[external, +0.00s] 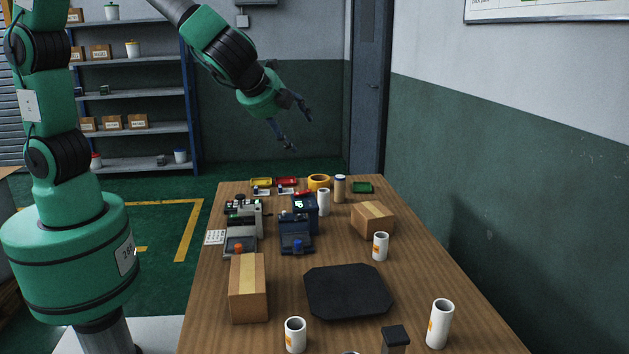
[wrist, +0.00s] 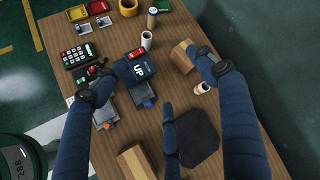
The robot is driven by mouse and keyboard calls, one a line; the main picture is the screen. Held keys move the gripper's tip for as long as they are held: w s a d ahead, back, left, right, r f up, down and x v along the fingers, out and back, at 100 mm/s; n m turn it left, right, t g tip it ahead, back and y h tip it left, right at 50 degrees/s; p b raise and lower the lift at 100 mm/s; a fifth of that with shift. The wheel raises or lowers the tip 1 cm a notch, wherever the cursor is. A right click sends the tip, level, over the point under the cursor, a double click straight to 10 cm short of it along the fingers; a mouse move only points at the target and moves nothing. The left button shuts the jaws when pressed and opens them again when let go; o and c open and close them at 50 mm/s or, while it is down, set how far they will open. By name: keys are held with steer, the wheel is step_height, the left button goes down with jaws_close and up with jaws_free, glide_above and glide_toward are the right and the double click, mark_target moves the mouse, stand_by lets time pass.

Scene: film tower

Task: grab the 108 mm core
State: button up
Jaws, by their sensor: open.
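Several white cardboard cores stand upright on the wooden table; I cannot tell which is the 108 mm one. A tall core (external: 439,324) is at the front right, and a shorter one (external: 295,336) at the front. Another short core (external: 381,247) stands beside the right-hand box and shows in the wrist view (wrist: 201,88). A slim white core (external: 323,203) stands behind, also in the wrist view (wrist: 146,41). My gripper (external: 298,129) is open and empty, high above the table's far end. Its fingers are spread in the wrist view (wrist: 152,72).
Cardboard boxes (external: 248,290) (external: 372,218), a black octagonal pad (external: 348,292) and a dark device with a lit display (external: 304,205) stand on the table (external: 420,285). A yellow ring (external: 318,181) and small trays sit at the far end. A wall is right.

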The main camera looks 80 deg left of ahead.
steer(key=w+d+f+m+t+p, duration=0.1)
steer(key=w+d+f+m+t, duration=0.1)
steer(key=w+d+f+m, duration=0.45)
steer(key=m+t+h+p, duration=0.4)
steer(key=m+t+h, duration=0.15)
steer(key=m, duration=0.75)
glide_toward(440, 324)
steer(key=s+a, duration=0.2)
steer(key=shift+s+f+t+y, duration=0.1)
steer(key=shift+s+t+y, duration=0.15)
steer(key=shift+s+t, duration=0.1)
steer(key=shift+b+x, duration=0.45)
steer(key=shift+x, duration=3.9)
